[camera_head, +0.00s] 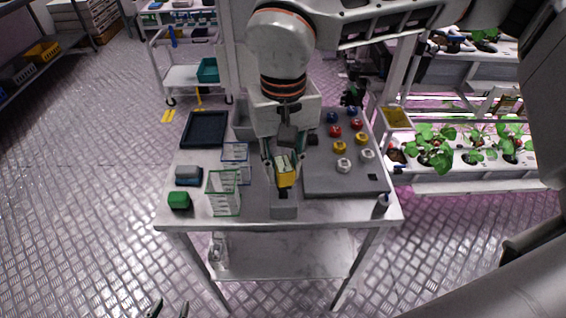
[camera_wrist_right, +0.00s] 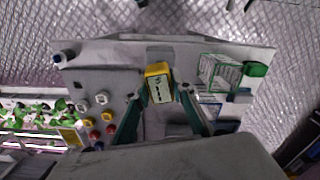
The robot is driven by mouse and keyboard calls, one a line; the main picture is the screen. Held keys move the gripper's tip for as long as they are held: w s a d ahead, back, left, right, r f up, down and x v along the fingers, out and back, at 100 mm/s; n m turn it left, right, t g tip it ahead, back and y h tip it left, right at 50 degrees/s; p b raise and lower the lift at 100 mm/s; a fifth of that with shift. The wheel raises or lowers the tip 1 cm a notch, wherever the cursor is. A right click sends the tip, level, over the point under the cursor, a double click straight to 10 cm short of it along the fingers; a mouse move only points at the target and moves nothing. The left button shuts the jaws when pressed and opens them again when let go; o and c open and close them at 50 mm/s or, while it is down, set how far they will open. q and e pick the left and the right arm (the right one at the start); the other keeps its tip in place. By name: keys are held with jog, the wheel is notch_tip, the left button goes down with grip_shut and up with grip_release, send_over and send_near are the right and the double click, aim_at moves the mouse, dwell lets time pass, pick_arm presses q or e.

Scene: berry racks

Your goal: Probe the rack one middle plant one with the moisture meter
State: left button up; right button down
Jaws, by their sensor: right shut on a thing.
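The moisture meter (camera_head: 286,178) is yellow with a pale face, above a grey holder (camera_head: 284,211) on the white table. My right gripper (camera_head: 283,162) is shut on it. The right wrist view shows the meter (camera_wrist_right: 158,84) between the green fingers of the gripper (camera_wrist_right: 160,94). Its probe is hidden, and I cannot tell whether it touches the holder. Leafy plants (camera_head: 434,147) stand in a white rack trough (camera_head: 470,184) at the right; which is the middle plant of rack one is unclear. My left gripper (camera_head: 169,310) shows only its spread, empty fingertips at the bottom edge.
Left of the meter are wire baskets (camera_head: 223,193), a green block (camera_head: 179,200) and a dark tray (camera_head: 205,129). A grey board (camera_head: 345,181) with several coloured knobs lies right of it. The floor left is clear.

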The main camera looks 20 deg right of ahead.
jog(key=c, duration=1.6)
grip_release()
jog(key=shift+c, duration=0.2)
notch_tip(320, 180, up, 12)
